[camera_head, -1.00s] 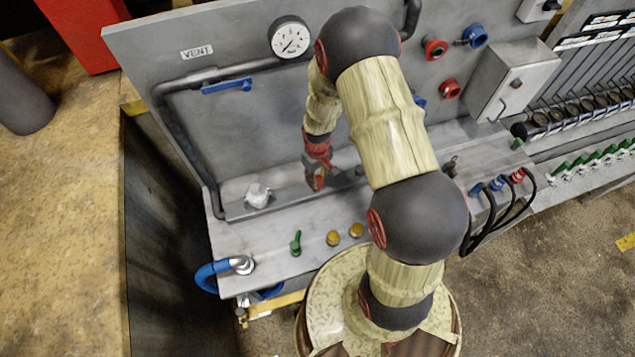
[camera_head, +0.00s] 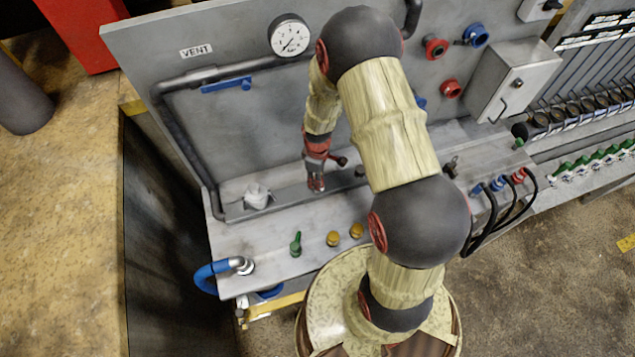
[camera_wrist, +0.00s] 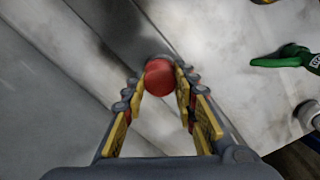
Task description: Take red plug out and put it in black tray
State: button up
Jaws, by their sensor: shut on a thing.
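The red plug (camera_wrist: 159,77) is a round red piece between the fingertips of my gripper (camera_wrist: 158,85) in the wrist view. The fingers, with yellow pads, are shut on it. In the head view my gripper (camera_head: 316,184) points down over the long grey recess (camera_head: 285,198) at the back of the bench. The plug is too small to make out clearly there. I see no clearly black tray; the grey recess is the only tray-like thing near my gripper. In the wrist view the plug shows over grey metal, and its height above it cannot be told.
Crumpled white material (camera_head: 257,195) lies in the recess, left of my gripper. The upright panel with a gauge (camera_head: 290,36) rises behind.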

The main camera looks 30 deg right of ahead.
jog(key=n, duration=0.5)
dwell(0.3)
jog(key=n+b, duration=0.1)
jog(key=n, duration=0.4)
dwell(0.4)
jog(key=o, duration=1.2)
jog(key=shift+c, duration=0.2)
